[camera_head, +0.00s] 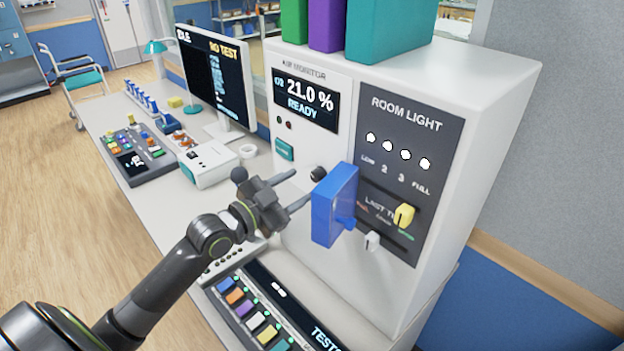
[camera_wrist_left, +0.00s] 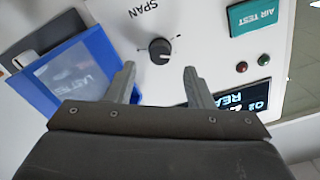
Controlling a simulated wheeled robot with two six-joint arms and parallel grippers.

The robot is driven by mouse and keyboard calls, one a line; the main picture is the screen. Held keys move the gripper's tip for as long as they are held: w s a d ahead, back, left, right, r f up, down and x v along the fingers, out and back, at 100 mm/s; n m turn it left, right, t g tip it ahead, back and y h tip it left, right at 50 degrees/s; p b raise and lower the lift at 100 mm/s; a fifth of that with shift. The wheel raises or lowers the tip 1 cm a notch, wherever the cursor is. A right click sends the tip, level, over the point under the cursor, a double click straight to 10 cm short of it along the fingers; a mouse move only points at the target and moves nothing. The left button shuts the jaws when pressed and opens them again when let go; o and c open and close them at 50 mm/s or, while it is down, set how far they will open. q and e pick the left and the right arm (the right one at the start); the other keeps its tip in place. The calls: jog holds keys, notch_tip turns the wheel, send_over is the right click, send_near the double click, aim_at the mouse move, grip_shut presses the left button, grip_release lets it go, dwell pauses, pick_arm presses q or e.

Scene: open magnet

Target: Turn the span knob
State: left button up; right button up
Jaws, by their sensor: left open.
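The span knob (camera_wrist_left: 160,50) is a round black knob on the white front panel, under the printed word SPAN in the left wrist view. It also shows in the head view (camera_head: 318,173), just left of the blue holder. My left gripper (camera_head: 302,188) is open, its fingers pointing at the panel. In the left wrist view the two fingertips (camera_wrist_left: 159,69) are spread to either side of the knob's lower edge, with nothing between them. I cannot tell how far the tips are from the panel. My right gripper is not in view.
A blue holder (camera_head: 335,205) sticks out from the panel beside the knob. The AIR TEST button (camera_head: 284,149) and O2 display (camera_head: 305,98) are nearby. A yellow slider knob (camera_head: 404,215) and a white one (camera_head: 373,240) are to the right. A keyed panel (camera_head: 262,310) lies below.

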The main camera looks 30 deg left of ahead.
aim_at(314, 177)
pick_arm(q)
jog(key=shift+p+x, duration=0.35)
jog(key=shift+x, duration=2.35)
jog(key=shift+c, duration=0.5)
jog(key=c, duration=0.9)
jog(key=shift+n, duration=0.9)
jog(key=o, duration=1)
jog(key=shift+s, duration=0.1)
